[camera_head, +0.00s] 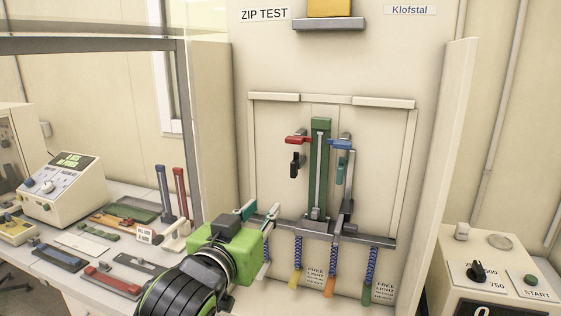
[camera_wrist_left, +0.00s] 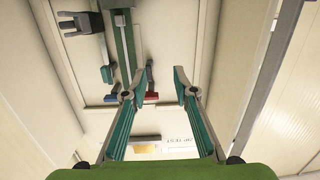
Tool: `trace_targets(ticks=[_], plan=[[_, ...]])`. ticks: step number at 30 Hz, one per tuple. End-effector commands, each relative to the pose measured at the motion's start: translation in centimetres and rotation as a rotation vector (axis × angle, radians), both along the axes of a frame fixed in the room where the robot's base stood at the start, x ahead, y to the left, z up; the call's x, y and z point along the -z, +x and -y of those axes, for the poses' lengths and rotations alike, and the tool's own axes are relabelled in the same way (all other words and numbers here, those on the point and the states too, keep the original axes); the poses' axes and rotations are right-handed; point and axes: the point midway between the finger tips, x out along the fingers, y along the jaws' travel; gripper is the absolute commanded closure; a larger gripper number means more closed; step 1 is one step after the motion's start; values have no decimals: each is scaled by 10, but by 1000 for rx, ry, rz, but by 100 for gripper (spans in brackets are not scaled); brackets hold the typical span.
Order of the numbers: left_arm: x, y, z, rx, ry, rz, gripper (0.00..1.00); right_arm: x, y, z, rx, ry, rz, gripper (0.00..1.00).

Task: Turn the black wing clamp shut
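The black wing clamp (camera_head: 295,165) hangs with its wing roughly upright, left of the green strip (camera_head: 320,165) on the upright panel and below a red lever (camera_head: 296,140). My left gripper (camera_head: 260,211) is below and left of it, apart from it. Its two fingers are spread with nothing between them, as the left wrist view (camera_wrist_left: 163,75) also shows. My right gripper is in no view.
A teal wing (camera_head: 341,171) and blue lever (camera_head: 340,143) sit right of the strip. A grey rail (camera_head: 310,230) crosses below, with blue coiled cords (camera_head: 371,267) hanging. A side wall (camera_head: 452,160) bounds the rig right. A cluttered bench (camera_head: 75,275) stands left.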

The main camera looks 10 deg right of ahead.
Motion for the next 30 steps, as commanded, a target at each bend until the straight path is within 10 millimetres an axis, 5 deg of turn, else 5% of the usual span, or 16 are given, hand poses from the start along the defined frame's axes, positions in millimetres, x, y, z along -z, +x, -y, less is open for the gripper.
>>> trace_targets(ticks=[3,6,30], plan=[[-42,-17,14,35,-13,72,74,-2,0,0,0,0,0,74],[-53,-22,19,46,-17,91,74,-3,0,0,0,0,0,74],[-55,78,87,45,-16,90,74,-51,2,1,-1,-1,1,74]])
